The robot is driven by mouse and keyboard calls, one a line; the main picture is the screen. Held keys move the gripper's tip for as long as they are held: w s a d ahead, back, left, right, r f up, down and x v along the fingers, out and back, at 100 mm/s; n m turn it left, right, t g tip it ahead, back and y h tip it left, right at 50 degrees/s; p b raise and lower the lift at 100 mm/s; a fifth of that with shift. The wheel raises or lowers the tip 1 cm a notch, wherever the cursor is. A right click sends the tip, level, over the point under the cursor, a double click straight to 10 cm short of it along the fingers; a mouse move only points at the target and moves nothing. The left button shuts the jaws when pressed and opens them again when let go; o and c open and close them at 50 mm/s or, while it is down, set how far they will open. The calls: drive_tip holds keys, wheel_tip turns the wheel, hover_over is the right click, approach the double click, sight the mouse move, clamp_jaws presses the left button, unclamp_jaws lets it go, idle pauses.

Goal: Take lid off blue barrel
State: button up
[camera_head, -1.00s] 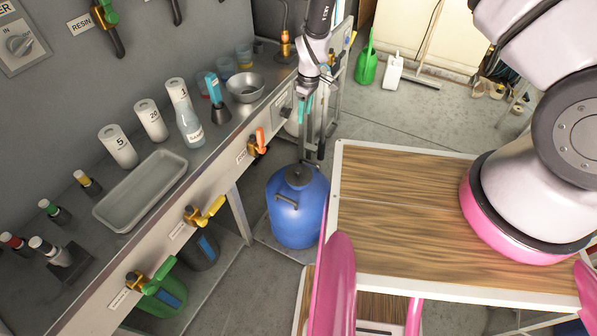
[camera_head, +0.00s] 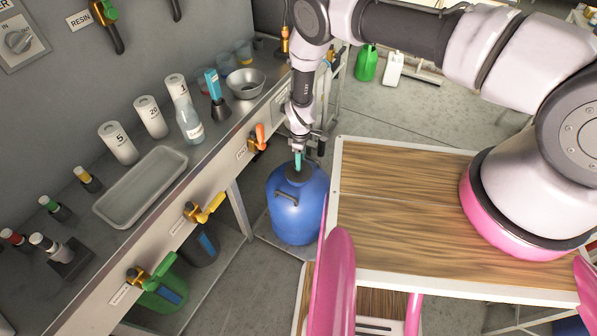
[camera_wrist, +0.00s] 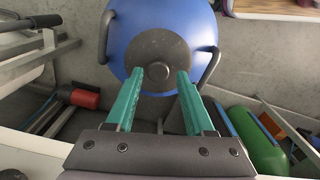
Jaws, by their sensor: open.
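The blue barrel (camera_head: 297,214) stands on a low platform on the floor between the bench and my wooden-topped base. Its dark grey round lid (camera_head: 299,174) sits on top. In the wrist view the lid (camera_wrist: 157,58) has a raised round knob (camera_wrist: 158,71) in its middle, and the blue barrel (camera_wrist: 190,22) has dark handles at both sides. My gripper (camera_head: 299,160) is right above the lid. In the wrist view its two teal fingers (camera_wrist: 158,92) are apart, pointing toward the knob, with nothing between them.
The grey bench (camera_head: 215,165) with colored taps runs along the left of the barrel. A metal tray (camera_head: 141,188) and bottles stand on it. Green containers (camera_head: 163,290) sit under it. A green can (camera_head: 366,64) and open floor lie behind.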

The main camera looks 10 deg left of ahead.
drive_tip(key=f, duration=0.4)
drive_tip(key=shift+w+a+f, duration=0.1)
drive_tip(key=shift+w+a, duration=0.05)
drive_tip(key=shift+a, duration=0.1)
drive_tip(key=shift+c, duration=0.3)
clamp_jaws()
